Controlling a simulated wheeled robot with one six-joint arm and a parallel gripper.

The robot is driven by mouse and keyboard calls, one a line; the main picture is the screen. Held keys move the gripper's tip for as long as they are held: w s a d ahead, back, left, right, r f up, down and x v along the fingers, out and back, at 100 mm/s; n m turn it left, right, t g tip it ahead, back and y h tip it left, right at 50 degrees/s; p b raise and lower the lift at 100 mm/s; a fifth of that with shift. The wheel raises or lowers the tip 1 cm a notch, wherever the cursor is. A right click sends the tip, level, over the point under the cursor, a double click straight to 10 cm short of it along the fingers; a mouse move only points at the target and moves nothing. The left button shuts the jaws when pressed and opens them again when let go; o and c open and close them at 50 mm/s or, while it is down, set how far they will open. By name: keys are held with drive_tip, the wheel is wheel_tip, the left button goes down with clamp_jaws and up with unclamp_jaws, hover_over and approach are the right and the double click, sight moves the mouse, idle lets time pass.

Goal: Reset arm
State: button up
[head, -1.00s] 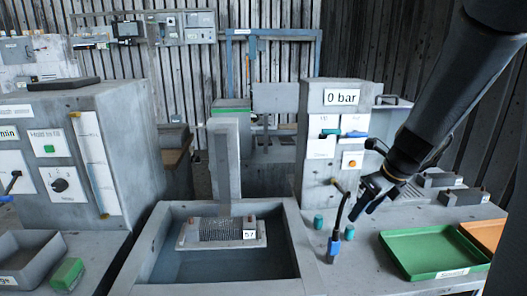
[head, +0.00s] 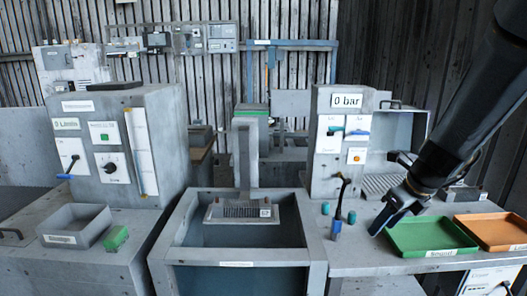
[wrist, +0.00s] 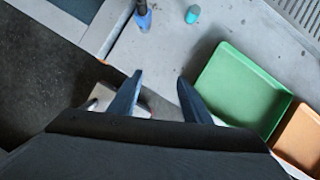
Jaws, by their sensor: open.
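My gripper (head: 391,218) is at the right in the head view, above the bench front and just left of the green tray. Its two dark fingers point down and stand apart with nothing between them. In the wrist view my gripper (wrist: 158,90) also shows two separate fingers, over the bench's front edge and the dark floor. My arm comes down from the upper right.
A green tray (head: 433,249) and an orange tray (head: 495,246) lie right of my gripper. A blue-based lever (head: 336,226) stands to its left. A basin (head: 188,235) holds a part labelled 57 (head: 238,211). The 0 bar cabinet (head: 325,180) stands behind.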

drive_tip(key=s+a+f+n+g+h, duration=0.1)
drive_tip(key=s+a+n, duration=0.5)
drive_tip(key=n, duration=0.9)
drive_tip(key=s+a+f+n+g, duration=0.1)
drive_tip(key=s+a+f+n, duration=0.2)
drive_tip(key=s+a+n, duration=0.4)
drive_tip(key=s+n, duration=0.3)
drive_tip(key=n, duration=0.6)
drive_tip(key=shift+g+h, duration=0.4)
